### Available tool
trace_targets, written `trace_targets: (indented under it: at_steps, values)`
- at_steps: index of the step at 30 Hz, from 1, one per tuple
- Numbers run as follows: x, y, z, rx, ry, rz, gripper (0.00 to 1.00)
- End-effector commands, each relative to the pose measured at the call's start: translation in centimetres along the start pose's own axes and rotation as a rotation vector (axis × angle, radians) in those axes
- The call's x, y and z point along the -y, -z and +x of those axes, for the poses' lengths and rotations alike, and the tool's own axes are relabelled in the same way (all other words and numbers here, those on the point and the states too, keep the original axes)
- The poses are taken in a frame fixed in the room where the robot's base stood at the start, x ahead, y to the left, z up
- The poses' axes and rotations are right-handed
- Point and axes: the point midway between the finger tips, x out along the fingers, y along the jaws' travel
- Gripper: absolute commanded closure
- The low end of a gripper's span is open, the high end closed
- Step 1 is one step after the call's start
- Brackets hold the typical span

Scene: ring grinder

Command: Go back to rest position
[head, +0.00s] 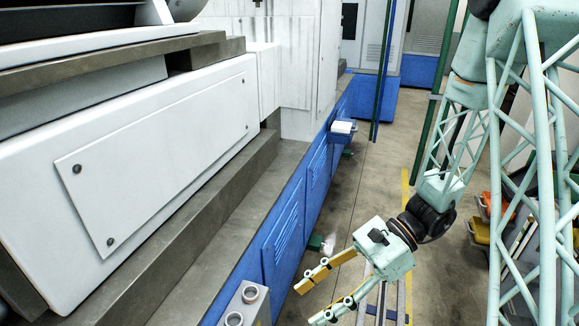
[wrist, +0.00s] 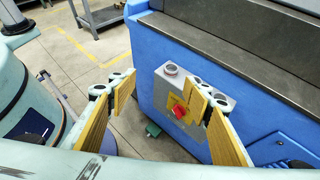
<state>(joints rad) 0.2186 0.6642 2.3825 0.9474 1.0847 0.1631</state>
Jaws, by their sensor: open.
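My gripper (head: 312,300) hangs at the end of my pale green arm in the lower middle of the head view, in front of the blue machine base. Its two yellow-padded fingers are spread apart with nothing between them. In the wrist view my gripper (wrist: 160,94) shows one finger at the left and one at the right. The control box (wrist: 178,97) with a red knob on a yellow plate is on the blue machine side beyond the fingers. The right finger partly hides it. The box also shows at the bottom of the head view (head: 246,302).
The grinder's white panel (head: 165,150) and blue base (head: 290,225) fill the left of the head view. Orange and yellow bins (head: 482,232) stand at the right. A grey table (wrist: 99,18) stands at the back of the wrist view. Concrete floor between is mostly clear.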

Motion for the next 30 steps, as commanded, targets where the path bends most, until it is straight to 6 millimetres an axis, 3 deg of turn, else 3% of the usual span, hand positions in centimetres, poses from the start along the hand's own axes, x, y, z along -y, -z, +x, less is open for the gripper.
trace_targets:
  at_steps: [30]
  values:
    - [-6.1, -7.5, -5.8, -0.280, -0.121, -0.415, 0.55]
